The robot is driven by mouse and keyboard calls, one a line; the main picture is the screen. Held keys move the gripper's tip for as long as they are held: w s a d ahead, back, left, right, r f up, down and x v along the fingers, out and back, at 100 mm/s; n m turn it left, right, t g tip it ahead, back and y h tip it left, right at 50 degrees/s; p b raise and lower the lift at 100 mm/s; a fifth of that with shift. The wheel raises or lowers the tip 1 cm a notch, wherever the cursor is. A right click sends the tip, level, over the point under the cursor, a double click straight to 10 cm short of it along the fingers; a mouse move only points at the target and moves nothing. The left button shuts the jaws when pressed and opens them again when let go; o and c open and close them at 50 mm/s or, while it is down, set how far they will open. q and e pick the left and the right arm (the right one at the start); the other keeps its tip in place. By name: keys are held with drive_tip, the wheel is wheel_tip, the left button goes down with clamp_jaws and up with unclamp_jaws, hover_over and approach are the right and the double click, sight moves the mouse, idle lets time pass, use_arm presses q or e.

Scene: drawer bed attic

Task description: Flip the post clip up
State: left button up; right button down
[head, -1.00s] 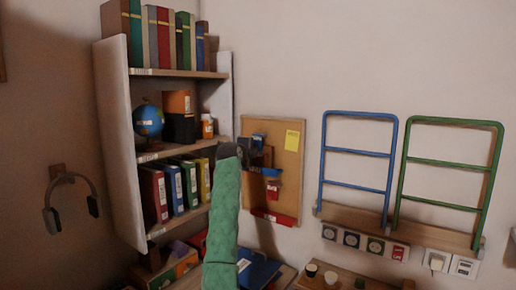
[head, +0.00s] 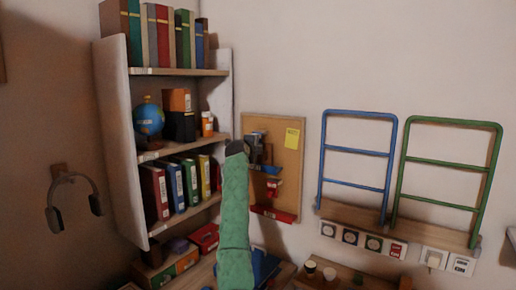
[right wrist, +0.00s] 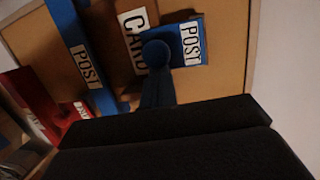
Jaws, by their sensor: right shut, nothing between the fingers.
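The post clip (right wrist: 192,42) is a blue piece with a white POST label, close up in the right wrist view. A blue round-headed lever (right wrist: 157,58) stands in front of its left side. A brown piece labelled CARD (right wrist: 132,28) is left of it, and a blue strip labelled POST (right wrist: 82,62) is further left. My right gripper (right wrist: 165,125) is shut and empty, just below the lever; I cannot tell if they touch. In the head view the right gripper (head: 238,148) is dark, at the end of my green-sleeved arm, by the clips. My left gripper is not in view.
The cork board (head: 291,165) carries a yellow note (head: 292,138), a blue holder (head: 270,169) and a red ledge (head: 273,214). A bookshelf (head: 113,95) with binders stands left. Blue (head: 322,160) and green (head: 403,160) wall racks are right, with bare wall between.

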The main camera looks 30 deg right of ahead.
drive_tip(key=shift+a+r+y, duration=0.1)
drive_tip(key=shift+a+y, duration=0.05)
drive_tip(key=shift+y, duration=0.15)
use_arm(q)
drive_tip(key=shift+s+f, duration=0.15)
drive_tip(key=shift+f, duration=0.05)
use_arm(e)
drive_tip(key=shift+s+r, duration=0.1)
